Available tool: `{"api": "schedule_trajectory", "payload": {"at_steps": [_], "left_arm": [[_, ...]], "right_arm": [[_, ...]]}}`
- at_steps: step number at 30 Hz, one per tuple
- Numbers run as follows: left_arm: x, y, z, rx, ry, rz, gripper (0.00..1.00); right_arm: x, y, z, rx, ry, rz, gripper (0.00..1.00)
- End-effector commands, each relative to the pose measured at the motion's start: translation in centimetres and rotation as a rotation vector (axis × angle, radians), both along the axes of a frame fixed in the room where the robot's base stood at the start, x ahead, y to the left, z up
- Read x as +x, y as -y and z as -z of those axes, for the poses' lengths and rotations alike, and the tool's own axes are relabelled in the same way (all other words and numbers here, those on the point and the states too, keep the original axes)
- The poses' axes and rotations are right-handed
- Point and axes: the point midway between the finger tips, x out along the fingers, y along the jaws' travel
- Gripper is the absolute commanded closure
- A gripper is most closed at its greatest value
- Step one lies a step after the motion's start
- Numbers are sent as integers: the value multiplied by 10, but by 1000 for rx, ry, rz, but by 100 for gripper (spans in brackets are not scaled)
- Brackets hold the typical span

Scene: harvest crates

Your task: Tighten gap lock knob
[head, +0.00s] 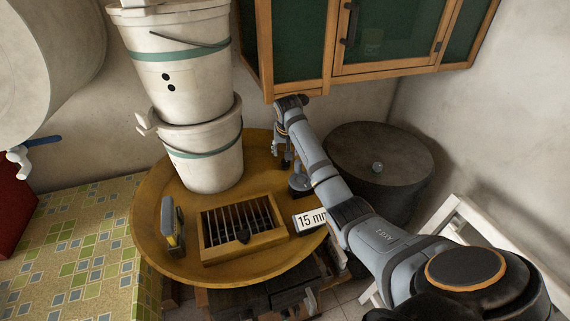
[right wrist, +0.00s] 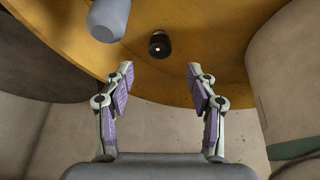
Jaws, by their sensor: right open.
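A small dark round piece (head: 299,186) stands on the table, partly hidden by my right arm; what appears to be the same piece shows in the right wrist view (right wrist: 160,44). I cannot tell which of these is the gap lock knob. My right gripper (head: 283,158) is over the table's back part, right of the buckets. In the right wrist view its fingers (right wrist: 162,85) are apart, with nothing between them. My left gripper is out of view.
Two stacked white buckets (head: 205,165) stand at the table's back left. A grey brush-like tool (head: 172,225) stands left of the frame, and a "15 mm" card (head: 309,220) right of it. A dark drum (head: 385,150) and a wooden cabinet (head: 330,85) are behind.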

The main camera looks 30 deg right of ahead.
Motion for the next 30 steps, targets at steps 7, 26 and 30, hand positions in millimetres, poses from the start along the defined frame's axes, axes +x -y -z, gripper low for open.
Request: {"api": "schedule_trajectory", "payload": {"at_steps": [7, 26, 30], "left_arm": [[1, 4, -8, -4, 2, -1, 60], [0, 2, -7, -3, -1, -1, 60], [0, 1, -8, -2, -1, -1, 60]], "right_arm": [[17, 10, 51, 2, -6, -1, 42], [28, 17, 82, 1, -2, -1, 52], [28, 17, 82, 1, -2, -1, 71]]}}
